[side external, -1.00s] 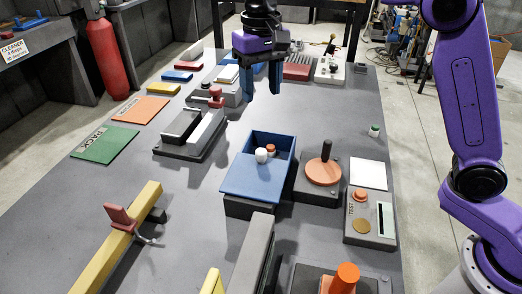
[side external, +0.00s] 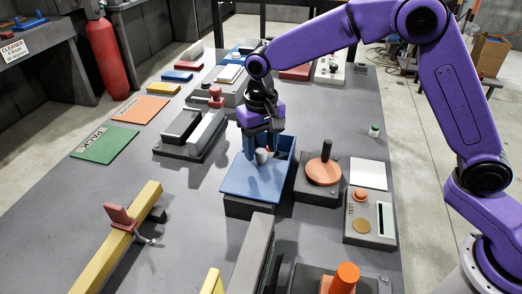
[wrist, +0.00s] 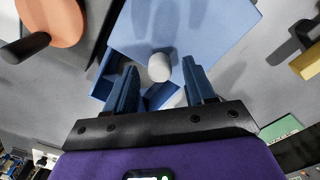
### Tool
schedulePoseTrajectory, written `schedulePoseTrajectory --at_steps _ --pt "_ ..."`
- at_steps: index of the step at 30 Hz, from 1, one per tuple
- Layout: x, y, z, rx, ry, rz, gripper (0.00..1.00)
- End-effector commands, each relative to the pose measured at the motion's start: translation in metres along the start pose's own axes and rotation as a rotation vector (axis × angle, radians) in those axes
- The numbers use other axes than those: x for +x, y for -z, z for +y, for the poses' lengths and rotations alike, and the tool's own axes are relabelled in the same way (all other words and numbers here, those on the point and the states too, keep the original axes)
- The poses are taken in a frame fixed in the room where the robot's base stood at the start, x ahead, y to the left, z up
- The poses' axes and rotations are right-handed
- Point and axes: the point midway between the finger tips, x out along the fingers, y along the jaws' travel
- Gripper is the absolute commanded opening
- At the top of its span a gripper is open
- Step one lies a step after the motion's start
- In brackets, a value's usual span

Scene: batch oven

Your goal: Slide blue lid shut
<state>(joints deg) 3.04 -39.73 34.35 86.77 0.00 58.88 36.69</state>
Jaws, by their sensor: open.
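The blue lid (side external: 252,186) lies partly across the blue box (side external: 287,158), leaving the box's far part open. A white round knob (side external: 263,156) stands on the lid near its far edge. In the wrist view the lid (wrist: 210,30) and the white knob (wrist: 160,67) show clearly. My gripper (wrist: 158,70) is open, with one blue finger on each side of the knob and gaps visible between. In the side view my gripper (side external: 262,158) is down at the box and partly hides the opening.
An orange disc with a black handle (side external: 323,170) stands close right of the box. A grey device with a block (side external: 190,132) is to the left. A yellow bar with a red clamp (side external: 120,235) lies front left. The table between them is clear.

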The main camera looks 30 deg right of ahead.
Motion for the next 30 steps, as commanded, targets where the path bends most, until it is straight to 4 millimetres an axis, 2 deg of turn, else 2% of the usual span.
schedulePoseTrajectory --at_steps 6,15,16,18,21,26,30 --pt "0.018 0.000 0.001 0.000 -0.001 -0.002 0.54" --pt "0.020 0.000 0.000 0.000 0.000 0.000 0.54" --pt "0.020 0.000 0.000 0.000 0.000 0.000 0.51" --pt "0.020 0.000 0.000 0.000 0.000 0.000 0.28" --pt "0.019 0.000 0.000 0.000 0.000 0.000 0.00" --pt "0.019 0.001 0.002 0.001 0.000 0.000 0.00" --pt "0.019 0.016 0.015 0.006 0.000 0.000 0.00"
